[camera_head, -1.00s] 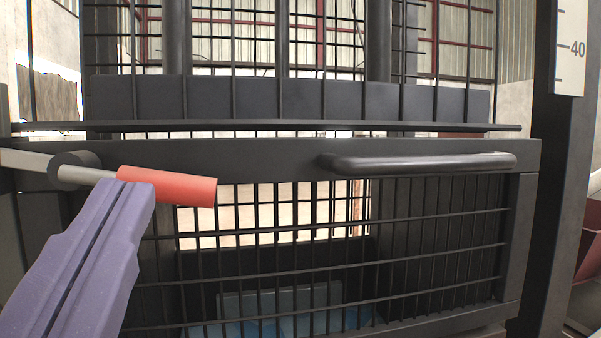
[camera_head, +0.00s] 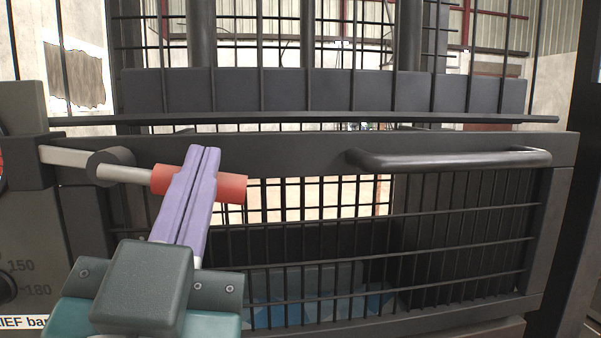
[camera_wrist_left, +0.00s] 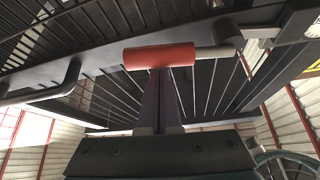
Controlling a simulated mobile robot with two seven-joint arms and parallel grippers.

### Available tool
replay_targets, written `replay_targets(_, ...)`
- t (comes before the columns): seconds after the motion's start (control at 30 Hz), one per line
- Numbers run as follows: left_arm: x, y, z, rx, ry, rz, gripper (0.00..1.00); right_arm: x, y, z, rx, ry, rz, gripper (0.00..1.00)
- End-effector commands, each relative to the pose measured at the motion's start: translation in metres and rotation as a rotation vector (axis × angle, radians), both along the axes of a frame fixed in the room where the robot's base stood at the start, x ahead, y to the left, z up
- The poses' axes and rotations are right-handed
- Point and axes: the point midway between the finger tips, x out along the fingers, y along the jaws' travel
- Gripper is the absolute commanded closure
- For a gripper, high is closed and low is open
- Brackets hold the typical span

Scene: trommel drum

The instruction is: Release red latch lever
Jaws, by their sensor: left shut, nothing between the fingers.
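The red latch lever (camera_head: 231,188) is a red cylindrical grip on a grey metal rod, which runs left to a dark round collar at the gate's left side. It lies nearly level across the upper left of the black mesh gate. My left gripper (camera_head: 204,152) is shut and empty. Its purple fingers cross in front of the red grip in the head view and hide its middle. In the left wrist view the red grip (camera_wrist_left: 158,56) lies across the tips of the closed fingers (camera_wrist_left: 161,72). I cannot tell whether they touch. My right gripper is not in view.
A black bar handle (camera_head: 450,159) sticks out from the gate's top rail on the right. Blue pieces (camera_head: 320,300) lie behind the mesh. A dark panel with dial markings (camera_head: 25,265) stands at the lower left.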

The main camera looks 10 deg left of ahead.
Motion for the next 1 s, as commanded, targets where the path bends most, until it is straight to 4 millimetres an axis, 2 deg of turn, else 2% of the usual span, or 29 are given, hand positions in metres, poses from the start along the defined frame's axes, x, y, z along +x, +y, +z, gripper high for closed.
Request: replay_targets(1.0, 0.0, 0.0, -0.009, 0.113, 0.034, -0.001, 1.0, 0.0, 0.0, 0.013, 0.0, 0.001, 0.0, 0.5)
